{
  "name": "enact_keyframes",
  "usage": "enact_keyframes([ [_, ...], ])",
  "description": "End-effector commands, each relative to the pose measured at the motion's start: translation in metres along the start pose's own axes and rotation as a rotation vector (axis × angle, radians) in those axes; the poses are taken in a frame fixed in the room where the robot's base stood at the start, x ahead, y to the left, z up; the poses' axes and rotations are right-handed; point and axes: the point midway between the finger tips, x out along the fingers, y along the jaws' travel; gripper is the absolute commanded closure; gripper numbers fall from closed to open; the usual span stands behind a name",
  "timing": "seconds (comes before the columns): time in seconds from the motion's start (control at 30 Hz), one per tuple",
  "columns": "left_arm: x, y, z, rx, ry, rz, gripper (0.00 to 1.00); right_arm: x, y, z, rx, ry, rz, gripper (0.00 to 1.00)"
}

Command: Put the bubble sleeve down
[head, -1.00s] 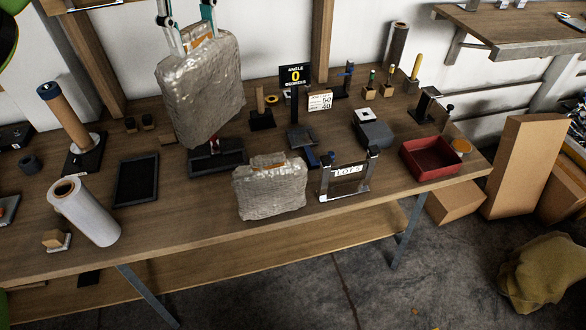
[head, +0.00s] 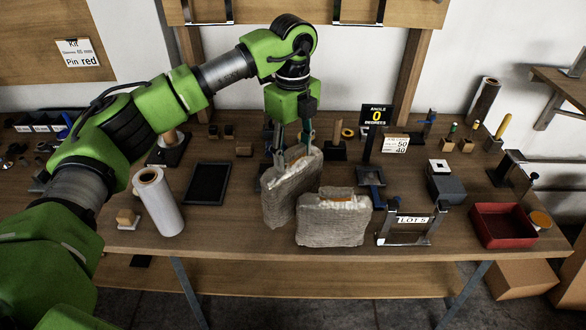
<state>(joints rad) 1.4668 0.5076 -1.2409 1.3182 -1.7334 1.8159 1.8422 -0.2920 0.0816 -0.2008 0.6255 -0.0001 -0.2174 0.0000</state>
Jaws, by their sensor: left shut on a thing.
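My left gripper (head: 294,152) is shut on the top edge of a grey, crinkled bubble sleeve (head: 290,190). An orange-brown item shows at the sleeve's opening. The sleeve is upright and slightly tilted, low at the middle of the table; I cannot tell whether its bottom touches the top. A second, similar bubble sleeve (head: 333,222) stands on the table just to its right and in front, close to it or touching; the gap is hard to see. My right gripper is not in view.
The wooden table (head: 240,238) holds a white roll (head: 158,202) and a black tray (head: 207,184) on the left. A "LOT 5" stand (head: 410,226) and a red bin (head: 503,226) are on the right. Bare wood lies between roll and held sleeve.

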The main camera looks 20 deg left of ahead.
Motion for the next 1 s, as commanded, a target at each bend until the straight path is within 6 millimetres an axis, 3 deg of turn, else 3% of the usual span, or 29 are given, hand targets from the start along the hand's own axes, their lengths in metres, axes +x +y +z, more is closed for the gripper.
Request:
enact_keyframes([
  [0.23,0.025,0.000,0.000,0.000,0.000,-0.001,0.69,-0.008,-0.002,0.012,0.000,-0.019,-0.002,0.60],
  [0.57,0.065,0.001,-0.001,0.000,0.001,0.002,0.69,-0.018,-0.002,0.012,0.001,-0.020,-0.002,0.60],
  [0.93,0.072,0.000,0.000,0.001,0.000,0.000,0.69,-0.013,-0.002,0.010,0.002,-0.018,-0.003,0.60],
  [0.97,0.071,0.000,0.000,0.000,0.000,-0.001,0.47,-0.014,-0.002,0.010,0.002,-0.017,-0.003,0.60],
  [1.0,0.070,0.000,0.000,0.000,0.000,-0.001,0.37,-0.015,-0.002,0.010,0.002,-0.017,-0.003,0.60],
])
